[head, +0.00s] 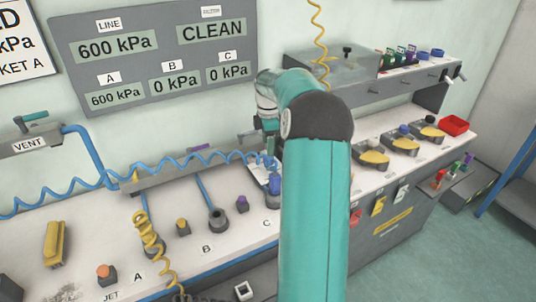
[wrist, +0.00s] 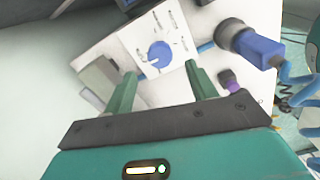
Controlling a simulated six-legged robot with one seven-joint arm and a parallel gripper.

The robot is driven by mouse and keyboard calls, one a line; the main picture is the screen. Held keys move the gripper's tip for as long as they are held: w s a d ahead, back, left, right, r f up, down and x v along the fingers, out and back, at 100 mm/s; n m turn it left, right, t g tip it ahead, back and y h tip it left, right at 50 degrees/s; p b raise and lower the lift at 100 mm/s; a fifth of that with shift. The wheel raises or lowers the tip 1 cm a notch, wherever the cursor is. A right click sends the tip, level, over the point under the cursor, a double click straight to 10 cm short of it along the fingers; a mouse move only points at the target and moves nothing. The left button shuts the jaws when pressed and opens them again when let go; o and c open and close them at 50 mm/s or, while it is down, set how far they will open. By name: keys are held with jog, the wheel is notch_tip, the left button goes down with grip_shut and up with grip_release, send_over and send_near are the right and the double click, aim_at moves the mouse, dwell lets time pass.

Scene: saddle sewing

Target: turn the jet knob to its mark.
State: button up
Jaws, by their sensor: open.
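A blue knob (wrist: 159,54) sits on a white dial plate (wrist: 136,40) in the wrist view, with small lettering around it that is too small to read. My gripper (wrist: 160,69) is open, its two green fingers pointing at the plate. The knob shows between and beyond the fingertips, with a visible gap on each side. I cannot tell how far the tips are from the plate. In the head view my arm hides most of this spot. A JET label (head: 111,296) lies by an orange-topped knob (head: 104,272) at the front left of the bench.
A blue-ended connector (wrist: 258,49) and a purple-topped piece (wrist: 229,82) are right of the fingers. A grey block (wrist: 98,77) is at left. A coiled blue hose (head: 130,168) crosses the bench. Wall displays (head: 117,47) read LINE 600 kPa and CLEAN.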

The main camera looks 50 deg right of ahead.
aim_at(268, 157)
notch_tip(268, 157, down, 5)
jog(key=shift+f, duration=0.1)
jog(key=shift+c, duration=0.3)
jog(key=c, duration=0.9)
